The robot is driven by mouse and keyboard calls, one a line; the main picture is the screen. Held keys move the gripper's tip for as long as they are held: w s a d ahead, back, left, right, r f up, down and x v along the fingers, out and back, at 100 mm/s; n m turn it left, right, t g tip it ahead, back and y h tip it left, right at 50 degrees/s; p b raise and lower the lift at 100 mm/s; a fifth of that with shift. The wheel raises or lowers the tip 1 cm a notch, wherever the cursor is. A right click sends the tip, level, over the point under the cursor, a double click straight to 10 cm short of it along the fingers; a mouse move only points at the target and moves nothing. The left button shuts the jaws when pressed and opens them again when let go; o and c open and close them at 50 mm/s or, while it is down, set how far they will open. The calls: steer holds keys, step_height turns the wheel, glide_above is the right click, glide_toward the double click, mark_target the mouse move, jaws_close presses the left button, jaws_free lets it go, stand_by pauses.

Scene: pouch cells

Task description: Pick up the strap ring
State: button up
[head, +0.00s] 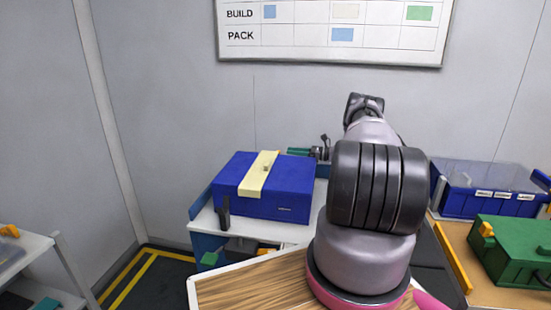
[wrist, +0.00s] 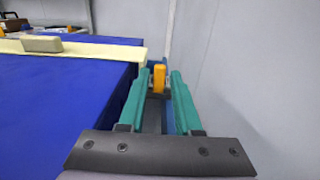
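A blue box (head: 236,200) with a cream strap (head: 258,178) over its top stands on a white surface. In the wrist view the strap (wrist: 85,48) crosses the blue box (wrist: 60,110) and ends near its edge. A small orange piece (wrist: 160,80), which looks like the strap ring, stands just past that end. My gripper (wrist: 160,72) is open, with one teal finger on each side of the orange piece near the tips. I cannot tell whether they touch it. In the head view my gripper (head: 299,151) is behind the box, and the orange piece is hidden.
The grey wall (wrist: 245,70) runs close along the right of my fingers in the wrist view. The box is close on their left. A blue bin (head: 480,200) and a green case (head: 510,250) stand at the right in the head view.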

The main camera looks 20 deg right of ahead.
mark_target(279, 151)
steer(key=x, duration=0.4)
steer(key=f+x, duration=0.1)
steer(key=x, duration=0.1)
steer(key=shift+w+a, duration=0.25)
steer(key=shift+w, duration=0.05)
steer(key=shift+r, duration=0.1)
jaws_close()
